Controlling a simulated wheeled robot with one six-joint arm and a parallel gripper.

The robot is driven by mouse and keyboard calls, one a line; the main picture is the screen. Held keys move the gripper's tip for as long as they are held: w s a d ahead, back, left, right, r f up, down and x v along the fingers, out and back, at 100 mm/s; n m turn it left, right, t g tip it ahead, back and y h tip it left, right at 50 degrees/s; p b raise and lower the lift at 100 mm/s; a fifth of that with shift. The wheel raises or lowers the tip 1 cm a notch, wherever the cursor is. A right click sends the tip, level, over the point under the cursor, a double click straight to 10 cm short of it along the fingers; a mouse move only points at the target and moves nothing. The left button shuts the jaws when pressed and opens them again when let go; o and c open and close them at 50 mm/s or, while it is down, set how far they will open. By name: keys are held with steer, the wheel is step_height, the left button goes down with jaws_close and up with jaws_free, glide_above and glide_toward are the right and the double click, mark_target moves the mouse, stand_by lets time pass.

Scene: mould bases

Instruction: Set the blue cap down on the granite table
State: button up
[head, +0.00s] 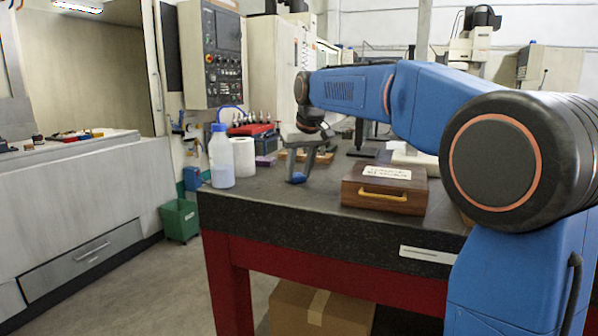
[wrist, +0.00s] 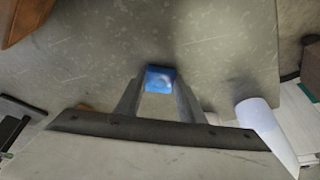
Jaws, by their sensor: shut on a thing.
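The blue cap (head: 297,178) is between the fingertips of my gripper (head: 304,172), low at the granite table (head: 262,205) in the head view. In the wrist view the blue cap (wrist: 160,79) shows between the two finger ends, and my gripper (wrist: 158,90) is shut on it. The speckled grey granite surface (wrist: 220,45) lies behind the cap. The cap looks very close to the table top; I cannot tell whether it touches.
A bottle (head: 221,158) with a blue top and a white roll (head: 244,157) stand left of my gripper. A wooden box (head: 384,188) with a brass handle stands to the right. The front of the table between them is clear.

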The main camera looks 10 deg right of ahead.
steer(key=o, duration=1)
steer(key=shift+f, duration=0.1)
